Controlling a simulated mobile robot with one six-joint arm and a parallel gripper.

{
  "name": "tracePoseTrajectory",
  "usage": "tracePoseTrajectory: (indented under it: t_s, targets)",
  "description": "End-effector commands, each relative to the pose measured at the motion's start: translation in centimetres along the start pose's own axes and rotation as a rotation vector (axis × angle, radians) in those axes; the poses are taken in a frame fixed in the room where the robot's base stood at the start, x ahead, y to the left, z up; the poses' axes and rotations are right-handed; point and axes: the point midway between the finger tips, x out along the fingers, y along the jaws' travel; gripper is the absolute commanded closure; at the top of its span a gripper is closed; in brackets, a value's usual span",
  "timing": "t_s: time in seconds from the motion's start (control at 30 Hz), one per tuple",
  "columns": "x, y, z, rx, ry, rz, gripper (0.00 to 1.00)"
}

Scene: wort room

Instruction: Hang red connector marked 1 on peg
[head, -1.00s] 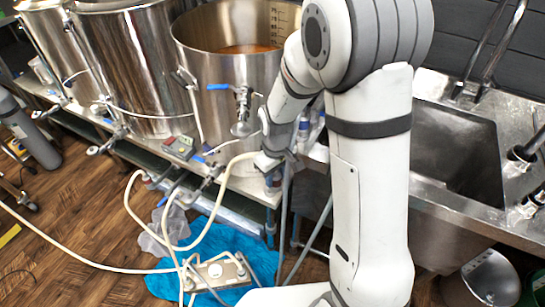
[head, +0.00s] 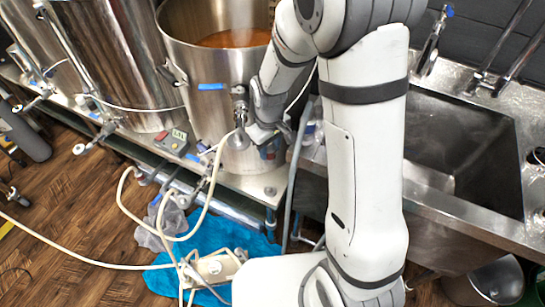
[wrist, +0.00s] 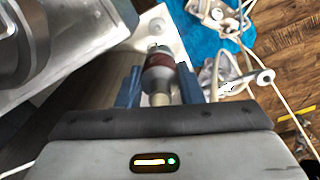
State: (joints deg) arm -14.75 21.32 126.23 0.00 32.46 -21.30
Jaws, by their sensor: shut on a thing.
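In the wrist view, my gripper (wrist: 159,92) has its blue fingers on either side of a metal connector (wrist: 158,76) with a dark red band. The fingers are shut on it. A short pale hose piece shows at its near end. The number on the connector cannot be read. In the head view, my gripper (head: 262,138) is above the shelf edge, close to the front valve of the right kettle. I cannot make out the peg in either view.
The right kettle (head: 205,62), holding amber liquid, stands just behind the gripper. A control box (head: 172,141) sits on the shelf. A sink (head: 460,150) is on the right. A blue cloth (head: 225,235), a pump (head: 212,268) and looped hoses lie on the floor below.

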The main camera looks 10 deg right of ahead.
Motion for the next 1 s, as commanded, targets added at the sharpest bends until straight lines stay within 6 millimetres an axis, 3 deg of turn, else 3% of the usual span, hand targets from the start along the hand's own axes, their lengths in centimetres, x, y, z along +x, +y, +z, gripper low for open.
tracePoseTrajectory:
  t_s: [0.53,0.87,1.0]
  targets:
    - [1.8,0.7,0.2,0.02,0.0,0.0,0.93]
    - [5.0,0.8,0.3,0.022,0.001,0.0,0.93]
    - [7.5,0.8,0.3,0.022,0.0,0.0,0.93]
